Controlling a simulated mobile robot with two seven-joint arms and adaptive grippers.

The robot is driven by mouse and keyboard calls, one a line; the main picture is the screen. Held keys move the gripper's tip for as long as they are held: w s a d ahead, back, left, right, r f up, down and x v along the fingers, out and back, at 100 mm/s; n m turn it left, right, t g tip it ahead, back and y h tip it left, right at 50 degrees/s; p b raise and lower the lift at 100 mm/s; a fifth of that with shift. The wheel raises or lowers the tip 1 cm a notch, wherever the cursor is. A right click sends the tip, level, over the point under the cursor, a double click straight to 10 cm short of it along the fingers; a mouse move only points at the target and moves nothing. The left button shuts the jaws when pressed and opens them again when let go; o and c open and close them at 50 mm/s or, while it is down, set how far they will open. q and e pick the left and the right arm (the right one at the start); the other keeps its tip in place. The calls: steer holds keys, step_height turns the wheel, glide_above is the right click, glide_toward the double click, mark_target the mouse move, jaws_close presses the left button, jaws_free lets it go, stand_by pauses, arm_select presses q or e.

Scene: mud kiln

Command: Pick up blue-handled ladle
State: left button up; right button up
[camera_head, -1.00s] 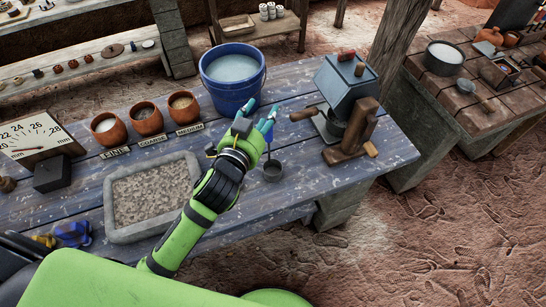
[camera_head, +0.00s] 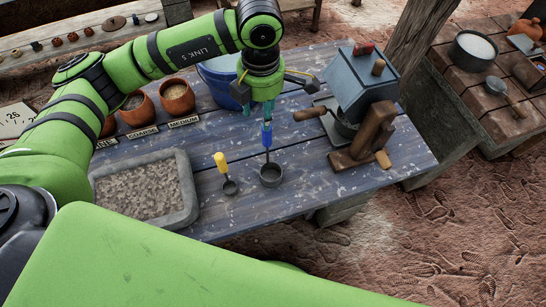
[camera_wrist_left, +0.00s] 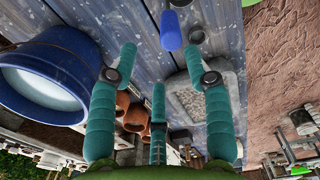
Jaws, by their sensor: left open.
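The blue-handled ladle (camera_head: 267,136) stands on the blue plank table with its handle up and its dark round bowl at the bottom. My left gripper (camera_head: 262,108) points down just above the top of the handle, with its teal fingers partly hidden by the wrist. In the left wrist view, the blue handle (camera_wrist_left: 170,31) lies past the spread fingers (camera_wrist_left: 160,62) and not between them. The gripper is open and empty. My right gripper is not in view.
A yellow-handled ladle (camera_head: 221,162) stands close to the left. A gravel-filled stone tray (camera_head: 190,205) lies farther left. The blue bucket (camera_head: 217,88) is behind my arm. A grinder-like wooden device (camera_head: 362,85) stands close on the right. Clay pots (camera_head: 177,97) line the back.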

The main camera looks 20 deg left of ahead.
mark_target(267, 141)
arm_select(q)
steer(key=f, duration=0.1)
steer(key=f+b, duration=0.1)
steer(key=f, duration=0.1)
steer(key=shift+s+d, duration=0.2)
steer(key=shift+d, duration=0.1)
steer(key=shift+s+f+b, duration=0.15)
steer(key=shift+f+b, duration=0.1)
steer(key=shift+b, duration=0.1)
steer(key=shift+s+d, duration=0.1)
steer(key=shift+s, duration=0.1)
steer(key=shift+s+f, duration=0.1)
steer(key=shift+f, duration=0.15)
steer(key=shift+f+p, duration=0.4)
steer(key=shift+p, duration=0.1)
step_height(267, 141, down, 5)
steer(key=p, duration=0.3)
steer(key=shift+d+r, duration=0.15)
steer(key=shift+r, duration=0.05)
steer(key=shift+f, duration=0.6)
jaws_close()
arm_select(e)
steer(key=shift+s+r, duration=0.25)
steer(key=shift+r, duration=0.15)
